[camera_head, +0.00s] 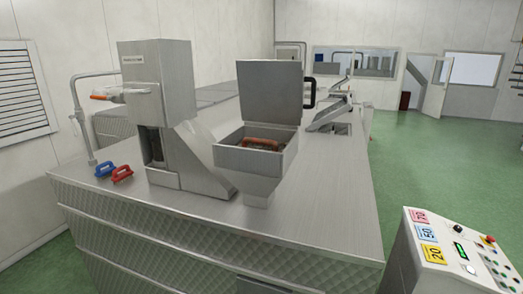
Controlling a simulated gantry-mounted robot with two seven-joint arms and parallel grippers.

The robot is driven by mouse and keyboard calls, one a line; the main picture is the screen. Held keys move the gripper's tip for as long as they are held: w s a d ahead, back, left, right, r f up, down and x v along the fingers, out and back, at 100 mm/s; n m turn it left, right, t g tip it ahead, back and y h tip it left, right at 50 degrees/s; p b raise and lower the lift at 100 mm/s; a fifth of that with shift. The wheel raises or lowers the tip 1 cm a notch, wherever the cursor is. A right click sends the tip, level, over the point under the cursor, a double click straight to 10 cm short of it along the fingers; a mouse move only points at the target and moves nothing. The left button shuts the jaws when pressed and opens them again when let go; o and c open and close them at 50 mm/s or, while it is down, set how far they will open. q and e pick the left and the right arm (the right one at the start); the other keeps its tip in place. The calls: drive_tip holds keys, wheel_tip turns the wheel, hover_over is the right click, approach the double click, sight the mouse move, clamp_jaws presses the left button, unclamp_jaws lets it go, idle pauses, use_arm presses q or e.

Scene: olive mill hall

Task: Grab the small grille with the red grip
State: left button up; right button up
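A small item with a red grip (122,174) lies on the steel bench top at the left, near its front-left edge. Its grip faces up; any grille plate under it is too small to make out. A similar item with a blue grip (104,169) lies close beside it, to the left and slightly behind. An orange-brown grip (262,143) shows inside the open steel hopper (248,160) in the middle; what it is fixed to is mostly hidden by the hopper wall. Neither of my grippers is in view.
The hopper lid (270,92) stands open. A control panel (455,250) is at front right. The bench top's right side is clear.

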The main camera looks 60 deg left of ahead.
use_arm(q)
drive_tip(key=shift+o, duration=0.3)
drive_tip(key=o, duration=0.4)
